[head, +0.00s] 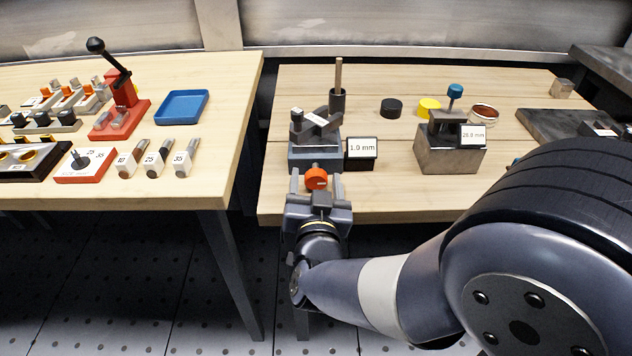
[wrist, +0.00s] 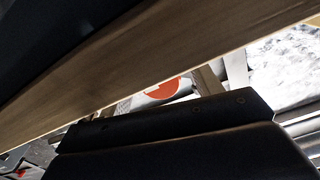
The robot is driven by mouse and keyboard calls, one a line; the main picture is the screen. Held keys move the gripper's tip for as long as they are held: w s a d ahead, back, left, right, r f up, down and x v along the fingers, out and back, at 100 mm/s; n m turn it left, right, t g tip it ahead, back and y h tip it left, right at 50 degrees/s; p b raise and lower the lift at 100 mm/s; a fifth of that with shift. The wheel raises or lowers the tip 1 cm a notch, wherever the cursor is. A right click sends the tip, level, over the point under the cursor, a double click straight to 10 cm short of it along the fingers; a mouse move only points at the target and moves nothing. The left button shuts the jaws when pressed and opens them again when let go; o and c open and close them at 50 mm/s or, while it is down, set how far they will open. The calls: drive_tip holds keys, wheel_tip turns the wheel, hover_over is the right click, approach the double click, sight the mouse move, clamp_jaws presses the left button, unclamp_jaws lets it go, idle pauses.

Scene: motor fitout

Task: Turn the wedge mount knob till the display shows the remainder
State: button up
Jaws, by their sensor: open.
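The wedge mount (head: 314,150) is a grey-blue block near the front edge of the right table. Its orange-red knob (head: 316,179) faces me, with a pale mark on it. The small dark display (head: 361,149) beside the mount reads "1.0 mm". My gripper (head: 316,183) is open, with one finger on each side of the knob in the head view. I cannot tell whether the fingers touch it. In the wrist view the knob (wrist: 163,91) shows partly, cut off by a dark gripper part in front.
Black (head: 391,108) and yellow (head: 428,107) round pieces lie behind. The left table (head: 215,150) holds a red press, a blue tray (head: 181,107) and numbered blocks.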

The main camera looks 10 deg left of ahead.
drive_tip(key=p+v, duration=0.1)
drive_tip(key=v, duration=0.9)
drive_tip(key=shift+s, duration=0.4)
idle(1.6)
drive_tip(key=b+x, duration=0.1)
drive_tip(key=x, duration=0.9)
drive_tip(key=shift+w, duration=0.45)
drive_tip(key=shift+n, duration=0.3)
drive_tip(key=shift+f, duration=0.1)
